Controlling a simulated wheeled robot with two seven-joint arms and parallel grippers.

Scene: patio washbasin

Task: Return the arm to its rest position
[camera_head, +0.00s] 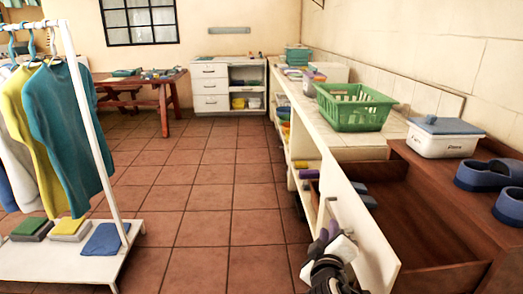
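My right gripper (326,238) is at the bottom of the head view, right of centre. Its white and black body stands beside the outer face of a white cabinet panel (352,222). The fingers are small and partly hidden by the gripper's own body, so I cannot tell whether they are open or touch the panel. My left gripper is not in view.
A green basket (354,107) and a lidded white box (443,137) stand along the counter at right. A clothes rack (85,107) stands left. The tiled floor (215,190) between is clear.

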